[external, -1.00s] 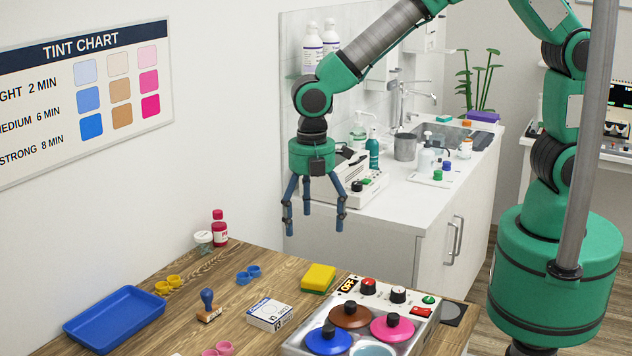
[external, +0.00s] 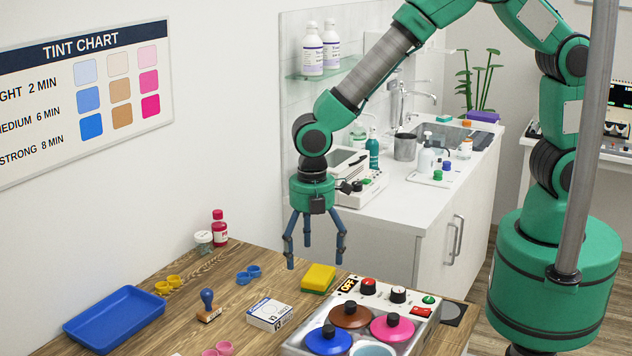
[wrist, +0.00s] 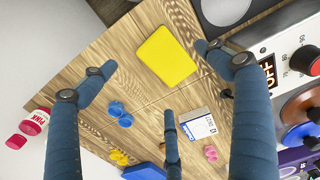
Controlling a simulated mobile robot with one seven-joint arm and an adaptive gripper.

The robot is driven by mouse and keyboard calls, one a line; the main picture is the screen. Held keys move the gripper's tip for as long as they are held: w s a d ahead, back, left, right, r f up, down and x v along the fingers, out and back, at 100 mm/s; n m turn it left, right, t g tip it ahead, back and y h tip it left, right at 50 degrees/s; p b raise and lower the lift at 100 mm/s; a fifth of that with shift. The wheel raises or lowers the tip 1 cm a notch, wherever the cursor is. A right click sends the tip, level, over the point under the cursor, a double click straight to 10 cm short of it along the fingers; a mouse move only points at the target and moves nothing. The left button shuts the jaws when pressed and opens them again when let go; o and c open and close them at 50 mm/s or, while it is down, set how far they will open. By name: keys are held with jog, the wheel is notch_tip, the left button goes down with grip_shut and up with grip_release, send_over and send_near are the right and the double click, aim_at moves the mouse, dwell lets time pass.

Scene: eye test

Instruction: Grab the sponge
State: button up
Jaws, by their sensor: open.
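The sponge (external: 319,277) is a yellow block with a green underside, lying flat on the wooden table near its back edge. It also shows in the wrist view (wrist: 165,56), between and beyond my fingers. My gripper (external: 313,258) has three blue fingers, spread open and empty. In the external view it hangs pointing down, just above and behind the sponge, apart from it. In the wrist view my gripper (wrist: 158,85) has its fingers around the area below the sponge, with one finger near the sponge's right side.
A heater unit (external: 420,320) with knobs and colored lidded pots stands right of the sponge. A small white box (external: 270,314), a stamp (external: 208,306), blue cups (external: 248,274) and a blue tray (external: 115,318) lie to the left. The wooden table (external: 215,272) has bare patches between them.

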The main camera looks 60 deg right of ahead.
aim_at(313, 272)
jog(key=shift+s+f+b, duration=0.15)
jog(key=shift+f+b, duration=0.45)
jog(key=shift+f, duration=2)
jog(key=shift+c, duration=0.5)
jog(key=c, duration=0.8)
